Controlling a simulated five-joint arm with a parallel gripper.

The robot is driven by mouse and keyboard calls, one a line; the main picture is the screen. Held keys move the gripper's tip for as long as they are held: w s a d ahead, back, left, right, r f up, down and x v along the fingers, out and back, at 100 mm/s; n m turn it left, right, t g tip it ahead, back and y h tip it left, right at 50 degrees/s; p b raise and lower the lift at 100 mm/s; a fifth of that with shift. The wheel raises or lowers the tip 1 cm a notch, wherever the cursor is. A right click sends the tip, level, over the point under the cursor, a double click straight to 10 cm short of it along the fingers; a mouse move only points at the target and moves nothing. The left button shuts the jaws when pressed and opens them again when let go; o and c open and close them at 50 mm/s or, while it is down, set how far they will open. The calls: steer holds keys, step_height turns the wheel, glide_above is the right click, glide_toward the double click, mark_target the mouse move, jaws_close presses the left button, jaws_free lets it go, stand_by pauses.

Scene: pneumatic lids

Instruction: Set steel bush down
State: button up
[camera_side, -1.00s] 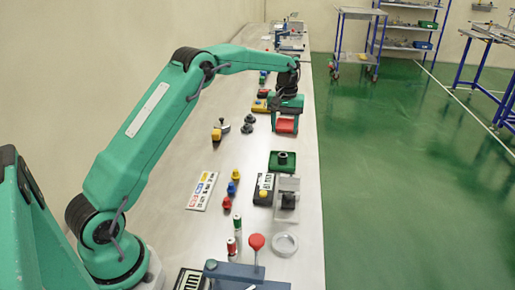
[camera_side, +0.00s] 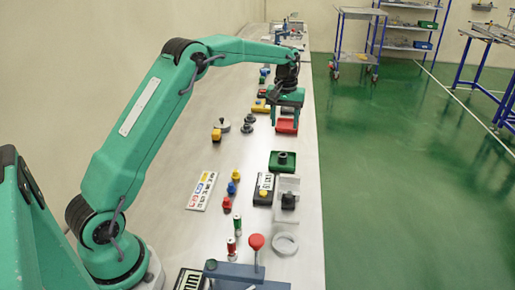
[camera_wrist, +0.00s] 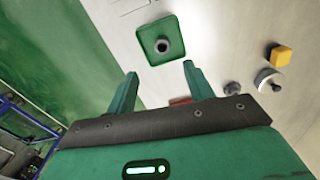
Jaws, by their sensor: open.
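My gripper (camera_side: 286,112) is open and hangs just above a red tray (camera_side: 287,127). In the wrist view my gripper (camera_wrist: 160,72) has its fingers well apart with nothing held between them. A dark round piece with a hole in its top (camera_wrist: 162,46), perhaps the steel bush, stands upright in a green tray (camera_wrist: 147,33), apart from the fingers. In the side view the green tray (camera_side: 274,168) with this piece (camera_side: 282,157) is nearer the camera than my gripper. Only a sliver of the red tray (camera_wrist: 180,101) shows in the wrist view, and what it holds is hidden.
A grey block with a dark knob (camera_side: 289,201) and a pale ring (camera_side: 285,243) lie nearer. The bench's right edge is close.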

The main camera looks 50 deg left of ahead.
steer(key=s+d+r+m+t, duration=0.1)
steer(key=s+d+r+m, duration=0.1)
steer(key=s+d+r, duration=0.35)
steer(key=s+d+r+m+t, duration=0.1)
steer(key=s+d+r+t, duration=0.1)
steer(key=s+r, duration=0.65)
steer(key=s+d+f+m+t, duration=0.1)
steer(key=s+d+f+m, duration=0.1)
steer(key=s, duration=0.8)
steer(key=s+d+f+m+t, duration=0.1)
steer(key=s+d+f+m, duration=0.1)
steer(key=s, duration=0.9)
steer(key=shift+s+d+f+m, duration=0.15)
steer(key=shift+d+f+m, duration=0.15)
steer(key=shift+d, duration=0.2)
